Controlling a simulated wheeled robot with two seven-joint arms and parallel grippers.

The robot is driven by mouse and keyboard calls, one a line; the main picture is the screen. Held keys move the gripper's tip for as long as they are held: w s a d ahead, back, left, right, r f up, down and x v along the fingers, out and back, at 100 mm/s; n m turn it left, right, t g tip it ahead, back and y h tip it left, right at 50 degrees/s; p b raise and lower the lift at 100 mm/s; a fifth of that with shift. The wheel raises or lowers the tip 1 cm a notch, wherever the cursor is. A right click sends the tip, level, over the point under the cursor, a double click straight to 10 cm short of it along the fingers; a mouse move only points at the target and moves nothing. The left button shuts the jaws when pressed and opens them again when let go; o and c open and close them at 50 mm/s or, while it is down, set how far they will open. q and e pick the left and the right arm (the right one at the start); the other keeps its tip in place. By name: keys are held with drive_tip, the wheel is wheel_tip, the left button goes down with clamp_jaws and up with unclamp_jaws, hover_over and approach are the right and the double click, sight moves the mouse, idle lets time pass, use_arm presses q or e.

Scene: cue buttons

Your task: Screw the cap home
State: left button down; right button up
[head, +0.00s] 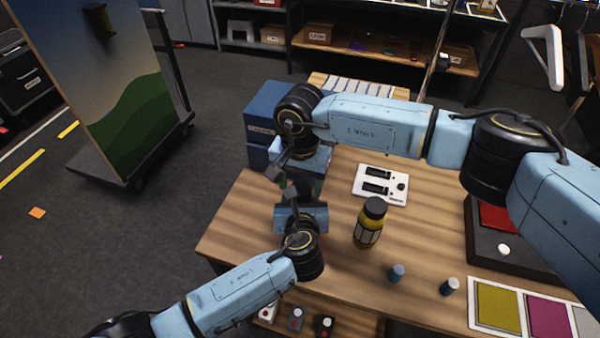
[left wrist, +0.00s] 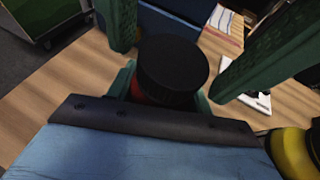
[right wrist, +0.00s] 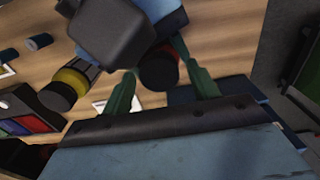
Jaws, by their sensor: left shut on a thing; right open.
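A black round cap (left wrist: 172,66) sits on top of a small container (left wrist: 138,93), of which only a red strip shows. My left gripper (left wrist: 165,93) is shut on this container below the cap. My right gripper (head: 313,180) is above it and open, with one green finger on each side of the cap. In the right wrist view the cap (right wrist: 158,72) lies between the fingertips with gaps. I cannot tell how far the cap is screwed down. In the head view the cap and container are hidden behind the grippers.
A yellow bottle with a black lid (head: 369,224) stands close to the right of my grippers on the wooden table (head: 240,220). A white panel (head: 381,184) and blue boxes (head: 262,115) are behind. Two small blue cylinders (head: 397,272) (head: 449,286) stand at the front right.

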drive_tip(key=c, duration=1)
drive_tip(key=m, duration=0.3)
drive_tip(key=o, duration=1.1)
drive_tip(key=shift+r, duration=2.2)
